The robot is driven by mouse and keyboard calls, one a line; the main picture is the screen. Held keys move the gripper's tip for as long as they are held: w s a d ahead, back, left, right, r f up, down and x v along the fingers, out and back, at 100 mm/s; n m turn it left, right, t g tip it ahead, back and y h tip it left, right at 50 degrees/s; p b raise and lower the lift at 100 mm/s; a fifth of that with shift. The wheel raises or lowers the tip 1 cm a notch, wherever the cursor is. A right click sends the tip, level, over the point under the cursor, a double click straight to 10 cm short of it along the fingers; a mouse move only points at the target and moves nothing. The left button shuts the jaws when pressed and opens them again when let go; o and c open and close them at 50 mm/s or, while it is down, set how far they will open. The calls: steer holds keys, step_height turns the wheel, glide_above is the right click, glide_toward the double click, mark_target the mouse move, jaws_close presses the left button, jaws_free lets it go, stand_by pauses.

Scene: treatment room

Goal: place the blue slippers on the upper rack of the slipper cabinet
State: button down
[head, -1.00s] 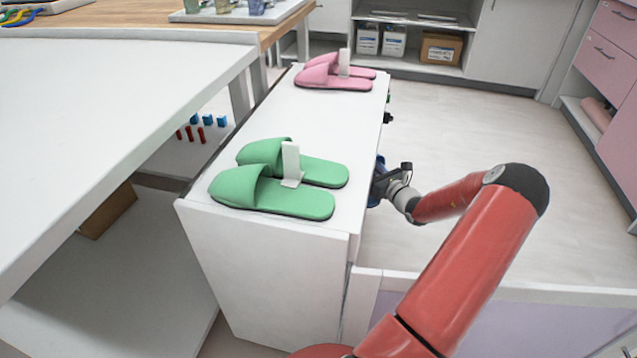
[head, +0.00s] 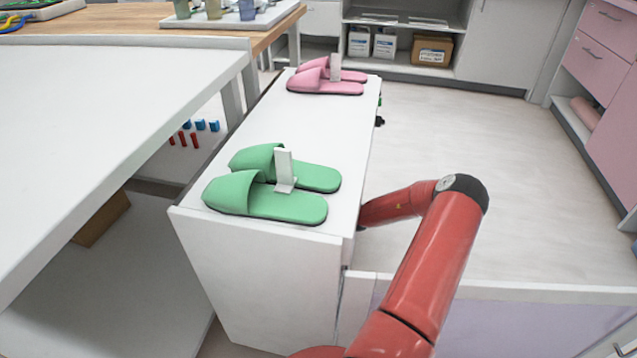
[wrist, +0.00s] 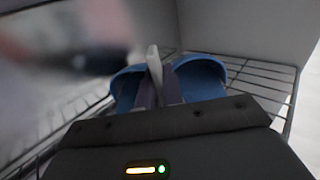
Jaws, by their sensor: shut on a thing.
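The blue slippers (wrist: 202,78) show in the wrist view, side by side, with a pale upright tab between them. My gripper (wrist: 157,88) is shut on that tab. The slippers are over or on a wire rack (wrist: 282,103) inside the slipper cabinet; I cannot tell whether they touch the wires. In the head view the white cabinet (head: 255,258) stands in the middle, its open side facing right. My arm reaches into that side, so the cabinet hides my gripper and the blue slippers there.
Green slippers (head: 265,203) and pink slippers (head: 325,86) lie on the cabinet top, each pair with a white tab. A blurred pink and dark shape (wrist: 70,40) is close at the wrist view's upper left. A white table (head: 110,100) stands left; the floor at right is clear.

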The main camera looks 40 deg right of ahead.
steer(key=shift+f, duration=0.8)
steer(key=shift+w+a+f, duration=0.15)
steer(key=shift+f, duration=0.1)
steer(key=c, duration=1.5)
jaws_free()
steer(key=shift+f, duration=0.15)
steer(key=shift+c, duration=0.2)
steer(key=shift+r, duration=0.2)
steer(key=s, duration=1.2)
steer(key=shift+a, duration=0.35)
